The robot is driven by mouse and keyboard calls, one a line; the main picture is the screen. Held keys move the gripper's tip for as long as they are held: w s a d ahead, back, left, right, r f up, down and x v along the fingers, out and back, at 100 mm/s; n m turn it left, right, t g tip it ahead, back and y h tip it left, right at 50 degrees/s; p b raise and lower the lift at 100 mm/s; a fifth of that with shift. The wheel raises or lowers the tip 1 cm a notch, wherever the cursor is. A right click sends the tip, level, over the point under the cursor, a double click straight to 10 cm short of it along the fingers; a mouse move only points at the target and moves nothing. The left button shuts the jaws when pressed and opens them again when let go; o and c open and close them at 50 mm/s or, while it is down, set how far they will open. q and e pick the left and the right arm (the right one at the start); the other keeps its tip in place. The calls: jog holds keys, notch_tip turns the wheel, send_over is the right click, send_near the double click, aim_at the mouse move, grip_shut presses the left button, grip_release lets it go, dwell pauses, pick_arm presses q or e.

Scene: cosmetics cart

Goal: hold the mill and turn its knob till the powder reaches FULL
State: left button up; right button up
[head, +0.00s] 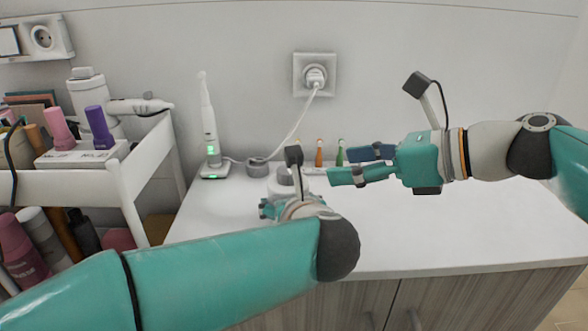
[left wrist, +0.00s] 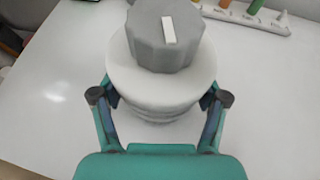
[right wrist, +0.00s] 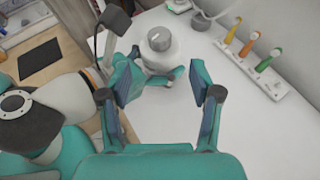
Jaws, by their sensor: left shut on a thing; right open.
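The mill has a white round body (left wrist: 160,78) and a grey faceted knob (left wrist: 164,45) on top with a white mark. It stands upright on the white counter. My left gripper (left wrist: 160,98) is shut around the body, one finger on each side. In the head view my left wrist partly hides the mill. The right wrist view shows the knob (right wrist: 159,39) from above, beyond the fingers. My right gripper (head: 352,165) is open and empty, to the right of the mill and apart from it. I cannot see any powder level or FULL mark.
A white rack (right wrist: 262,79) with several coloured brushes stands behind the mill. A white electric toothbrush (head: 209,130) on its charger is to the left, its cord running to a wall socket (head: 315,75). A crowded cart (head: 90,175) stands at left. The right counter is clear.

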aim_at(288, 174)
jog(key=x, duration=1)
jog(key=shift+a+f, duration=0.15)
jog(key=shift+a, duration=0.15)
jog(key=c, duration=1.2)
jog(key=shift+o, duration=0.2)
jog(key=shift+w, duration=0.1)
jog(key=n+g, duration=0.1)
jog(key=n+g+y, duration=0.1)
jog(key=n+g, duration=0.1)
jog(key=shift+w+d+g+y, duration=0.1)
jog(key=shift+w+g+y, duration=0.15)
jog(key=shift+g+y, duration=0.05)
jog(key=shift+w+n+g, duration=0.2)
jog(key=shift+n+g, duration=1.8)
jog(key=shift+g, duration=0.3)
jog(key=shift+s+n+g, duration=0.1)
jog(key=shift+n+g, duration=0.2)
